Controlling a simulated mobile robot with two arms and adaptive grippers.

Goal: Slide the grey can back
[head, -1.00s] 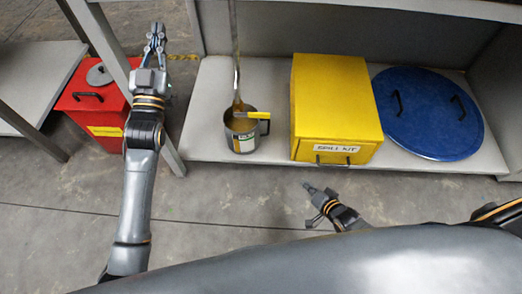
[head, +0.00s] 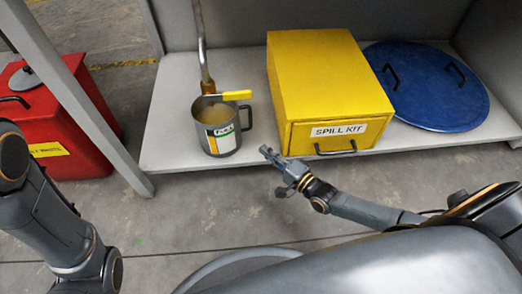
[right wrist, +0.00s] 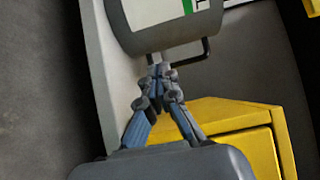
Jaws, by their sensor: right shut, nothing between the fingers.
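The grey can (head: 223,143) stands upright on the low shelf, under a pipe. It has a white, green and yellow label, and brownish content shows inside. Its handle points right in the head view. My right gripper (head: 266,151) is shut and empty, in front of the shelf, just right of the can and apart from it in the head view. In the right wrist view, the fingertips (right wrist: 159,72) point at the can (right wrist: 165,40), beside its handle; whether they touch it I cannot tell. My left arm shows at the left edge, its gripper out of frame.
A pipe (head: 202,45) with a yellow valve handle (head: 237,95) hangs over the can. A yellow spill kit box (head: 310,80) stands right of it, then a blue lid (head: 425,88). A red container (head: 85,95) stands left, behind a grey post (head: 75,85). Bare shelf (head: 172,115) lies left of the can.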

